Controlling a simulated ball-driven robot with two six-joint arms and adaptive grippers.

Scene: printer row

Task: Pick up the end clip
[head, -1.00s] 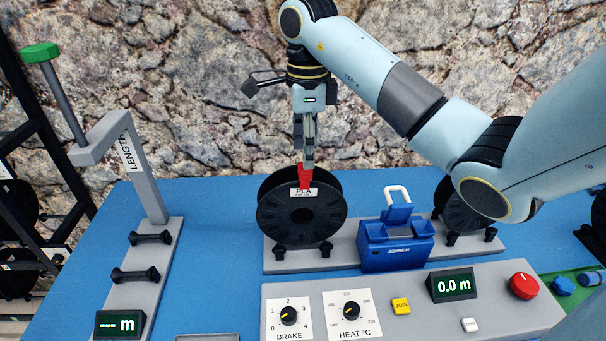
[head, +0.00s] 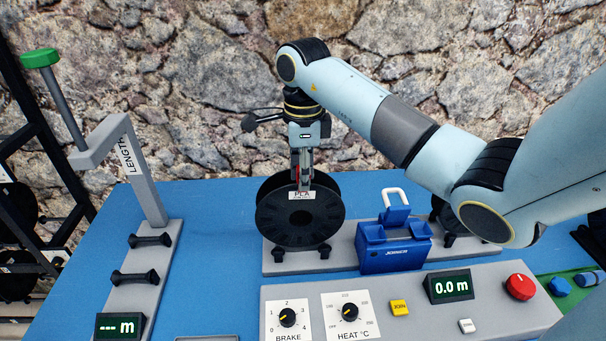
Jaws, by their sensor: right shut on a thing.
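A black spool (head: 300,216) with a white PLA label stands upright on a grey stand behind the control panel. The red end clip (head: 296,173) is at the top rim of the spool, just above the label. Only a thin strip of its red shows, as my fingers cover the rest. My right gripper (head: 301,178) points straight down over the rim and is shut on the end clip. My left gripper is not in view.
A blue joiner box (head: 394,246) with a raised lid stands right of the spool, close by. A second black spool (head: 447,215) is partly hidden behind my right arm. The grey control panel (head: 375,322) lies in front. A grey length gauge (head: 150,195) stands at the left.

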